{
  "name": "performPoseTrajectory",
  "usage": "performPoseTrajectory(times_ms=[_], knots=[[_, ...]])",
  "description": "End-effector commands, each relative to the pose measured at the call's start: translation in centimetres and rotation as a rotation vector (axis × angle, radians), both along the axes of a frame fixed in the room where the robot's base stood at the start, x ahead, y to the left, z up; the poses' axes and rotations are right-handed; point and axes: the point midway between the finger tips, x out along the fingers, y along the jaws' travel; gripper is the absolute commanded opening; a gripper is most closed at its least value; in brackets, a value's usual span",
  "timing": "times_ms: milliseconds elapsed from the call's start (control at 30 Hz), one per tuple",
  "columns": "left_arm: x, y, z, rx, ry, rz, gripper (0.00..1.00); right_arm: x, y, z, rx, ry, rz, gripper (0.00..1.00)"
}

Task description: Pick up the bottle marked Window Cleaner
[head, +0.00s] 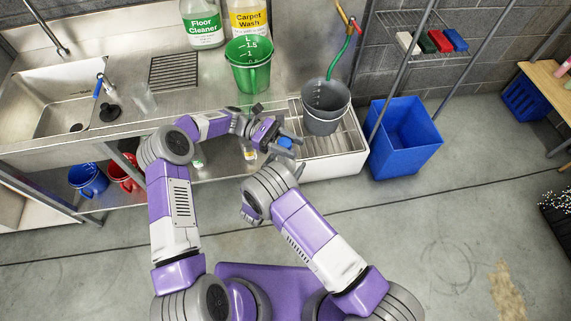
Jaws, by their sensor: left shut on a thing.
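My left gripper (288,149) reaches over the front edge of the steel counter and is shut on a bottle with a blue top (285,142). Most of this bottle is hidden by the gripper, and I cannot read any label on it, so the Window Cleaner marking does not show. On the counter at the back stand a bottle marked Floor Cleaner (203,25) with a green label and one marked Carpet Wash (249,21) with a yellow label.
A green measuring bucket (249,74) stands on the counter. Blue (88,180) and red (124,172) buckets sit on the lower shelf. The right floor is mostly clear.

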Motion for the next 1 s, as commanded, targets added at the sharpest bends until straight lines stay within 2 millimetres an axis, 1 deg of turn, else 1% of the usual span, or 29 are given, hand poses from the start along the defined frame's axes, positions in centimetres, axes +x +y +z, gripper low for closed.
performPoseTrajectory(times_ms=[33, 333, 367, 533, 867, 1000], knots=[[0.0, 0.0, 0.0, 0.0, 0.0, 0.0, 0.0, 0.0, 0.0, 0.0, 0.0, 0.0, 0.0, 1.0], [0.0, 0.0, 0.0, -0.001, 0.0, 0.0, 0.0, 0.0, 0.0, 0.0, 0.0, 0.0, 0.0, 0.54], [0.0, 0.0, 0.0, -0.001, 0.0, 0.0, 0.49, 0.0, 0.0, 0.0, 0.0, -0.001, 0.0, 0.53], [0.0, 0.0, 0.0, 0.0, 0.0, 0.0, 0.75, 0.0, 0.0, 0.0, 0.0, -0.001, 0.0, 0.52], [0.1, 0.2, 0.0, 0.0, 0.0, 0.001, 0.76, 0.0, 0.0, 0.0, 0.0, 0.0, 0.0, 0.52], [0.8, 1.5, -0.1, 0.0, -0.001, 0.004, 0.76, 0.0, 0.0, 0.0, 0.0, 0.0, 0.0, 0.52]])
